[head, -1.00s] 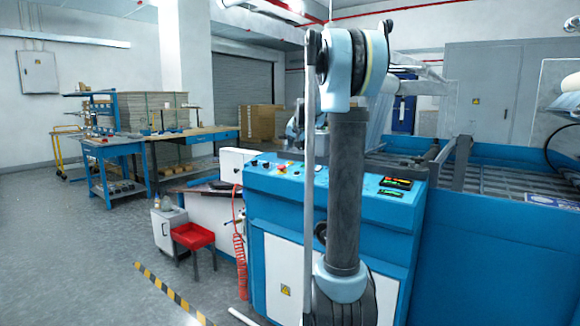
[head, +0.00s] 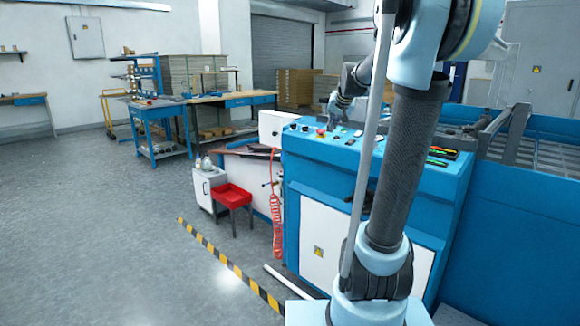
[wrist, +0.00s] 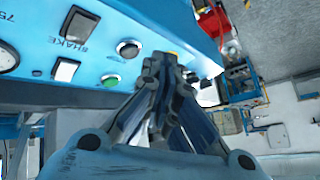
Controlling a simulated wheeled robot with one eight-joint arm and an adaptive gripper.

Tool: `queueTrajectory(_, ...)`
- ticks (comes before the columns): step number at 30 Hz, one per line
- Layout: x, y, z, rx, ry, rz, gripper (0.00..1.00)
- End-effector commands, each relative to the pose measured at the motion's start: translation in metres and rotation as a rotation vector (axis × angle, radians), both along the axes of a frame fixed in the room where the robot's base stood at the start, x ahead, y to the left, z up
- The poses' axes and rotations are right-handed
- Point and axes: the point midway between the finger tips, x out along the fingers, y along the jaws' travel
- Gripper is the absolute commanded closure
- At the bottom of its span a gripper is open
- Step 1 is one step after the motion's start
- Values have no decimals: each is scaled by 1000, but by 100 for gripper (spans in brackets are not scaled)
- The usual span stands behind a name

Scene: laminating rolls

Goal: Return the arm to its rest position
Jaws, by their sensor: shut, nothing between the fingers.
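My arm (head: 408,160) rises in the right half of the head view, bent over at its top joint. My gripper (head: 335,110) is beyond it, above the left part of the blue machine's control panel (head: 350,139). In the wrist view my gripper (wrist: 163,68) has its fingers closed together with nothing between them. Panel buttons, one a green button (wrist: 111,81), show close beside the fingertips. I cannot tell the exact gap between fingertips and panel.
The blue machine (head: 500,220) fills the right side. A red stool (head: 232,195) and a white cabinet (head: 207,187) stand left of it. A striped floor line (head: 228,262) runs past its front. Blue workbenches (head: 155,125) stand at the back; the left floor is open.

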Motion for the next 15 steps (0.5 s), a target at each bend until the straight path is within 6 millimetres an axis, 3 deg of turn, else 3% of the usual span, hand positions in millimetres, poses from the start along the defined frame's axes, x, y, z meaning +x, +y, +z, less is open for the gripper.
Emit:
queueTrajectory(3,-49,2,-21,-30,50,25,100)
queueTrajectory(15,-203,1,-103,-130,225,106,100)
